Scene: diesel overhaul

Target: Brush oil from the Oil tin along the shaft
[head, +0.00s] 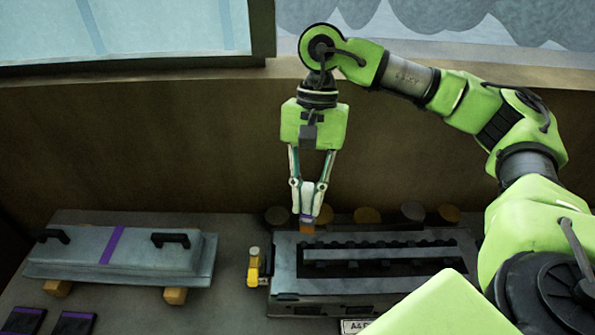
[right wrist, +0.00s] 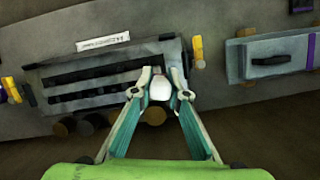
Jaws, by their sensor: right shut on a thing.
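My right gripper (head: 307,193) hangs above the back left end of a grey engine block (head: 285,265). It is shut on a small brush (head: 306,217) with a pale handle, a purple band and an orange-brown tip, pointing down. The right wrist view shows the pale handle end (right wrist: 160,88) between the fingers. I cannot tell whether the tip touches the block. A long grey bar (head: 375,254), perhaps the shaft, lies along the block's dark, notched top. I cannot pick out the oil tin for certain. My left gripper is out of view.
A grey cover (head: 150,250) with black handles and a purple stripe rests on wooden blocks at left. A yellow fitting (head: 253,270) stands at the block's left end. Several round brown pieces (head: 367,215) line the back. A label (head: 356,326) lies in front.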

